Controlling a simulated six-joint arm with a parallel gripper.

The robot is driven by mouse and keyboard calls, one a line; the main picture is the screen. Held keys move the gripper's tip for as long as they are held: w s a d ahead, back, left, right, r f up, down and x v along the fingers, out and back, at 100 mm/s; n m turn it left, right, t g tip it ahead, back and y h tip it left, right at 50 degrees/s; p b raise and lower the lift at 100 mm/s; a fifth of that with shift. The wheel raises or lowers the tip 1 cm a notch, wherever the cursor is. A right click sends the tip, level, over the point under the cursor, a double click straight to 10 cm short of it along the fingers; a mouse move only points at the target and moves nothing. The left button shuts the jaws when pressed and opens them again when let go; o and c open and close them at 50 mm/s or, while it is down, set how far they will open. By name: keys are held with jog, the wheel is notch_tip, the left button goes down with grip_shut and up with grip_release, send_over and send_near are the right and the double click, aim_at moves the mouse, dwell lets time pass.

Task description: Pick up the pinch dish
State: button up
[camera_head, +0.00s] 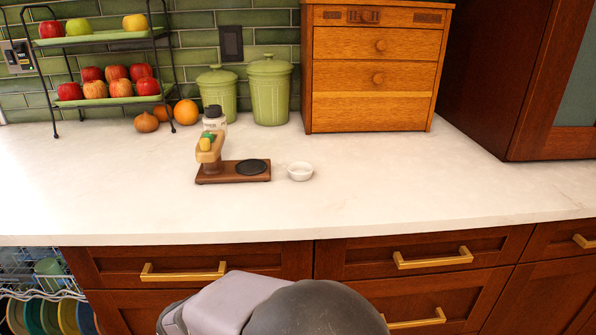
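The pinch dish (300,171) is a small round white bowl. It stands upright on the white countertop (430,185), just right of a small wooden stand (233,172) and apart from it. The dish looks empty. My gripper is not in view. Only a rounded grey and black part of my own arm shows at the bottom of the picture, in front of the drawers and well short of the dish.
Green canisters (269,90) and a wooden drawer chest (375,70) stand behind. A two-tier fruit rack (108,99) is at the back left. The counter right of the dish is clear. An open dishwasher rack (40,290) with plates shows at lower left.

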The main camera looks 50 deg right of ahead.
aim_at(295, 176)
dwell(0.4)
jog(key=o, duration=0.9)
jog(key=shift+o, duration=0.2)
